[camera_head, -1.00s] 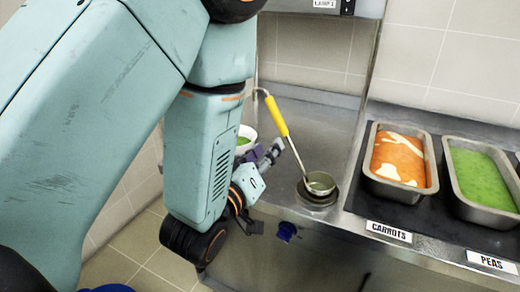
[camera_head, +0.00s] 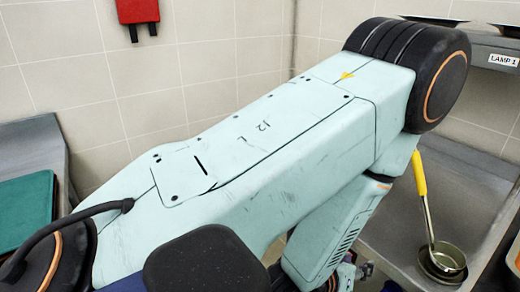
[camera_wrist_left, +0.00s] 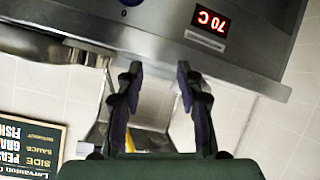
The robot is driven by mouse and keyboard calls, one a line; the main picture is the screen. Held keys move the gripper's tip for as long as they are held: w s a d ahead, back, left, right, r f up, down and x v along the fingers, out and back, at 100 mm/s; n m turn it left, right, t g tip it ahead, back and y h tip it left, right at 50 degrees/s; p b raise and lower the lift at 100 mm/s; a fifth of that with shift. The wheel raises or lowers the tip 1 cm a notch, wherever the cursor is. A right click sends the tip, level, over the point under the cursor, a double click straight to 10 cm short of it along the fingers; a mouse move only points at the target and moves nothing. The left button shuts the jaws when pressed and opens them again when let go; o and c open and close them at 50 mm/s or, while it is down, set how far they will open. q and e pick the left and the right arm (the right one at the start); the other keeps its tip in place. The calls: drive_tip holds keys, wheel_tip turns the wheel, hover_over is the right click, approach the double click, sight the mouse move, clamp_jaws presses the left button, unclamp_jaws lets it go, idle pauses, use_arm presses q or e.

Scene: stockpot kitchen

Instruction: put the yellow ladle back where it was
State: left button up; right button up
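The yellow ladle (camera_head: 420,175) stands at the right in the head view. Its yellow handle leans up and to the left, and its metal bowl is at a round metal holder on the steel counter. My left gripper (camera_head: 347,274) is mostly hidden behind my own arm in the head view, to the left of the ladle bowl. In the left wrist view, my left gripper (camera_wrist_left: 160,76) has its two fingers apart with nothing held between them. A yellow piece shows behind the left finger there, perhaps the ladle's handle. My right gripper is not in view.
The steel counter (camera_head: 400,225) lies at the right, with a lamp label (camera_head: 503,60) above. A green board (camera_head: 27,212) lies on a counter at the far left. A red item (camera_head: 138,12) hangs on the tiled wall.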

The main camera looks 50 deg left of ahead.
use_arm(q)
drive_tip(key=s+f+m+g, duration=0.2)
drive_tip(key=s+f+g, duration=0.4)
drive_tip(key=s, duration=0.6)
drive_tip(key=s+a+f+m+g, duration=0.1)
drive_tip(key=s+f+g, duration=0.5)
drive_tip(key=s+f, duration=0.5)
drive_tip(key=shift+s+f+m+g, duration=0.2)
drive_tip(key=shift+s+m+g, duration=0.15)
drive_tip(key=shift+s, duration=0.4)
drive_tip(key=shift+s, duration=0.1)
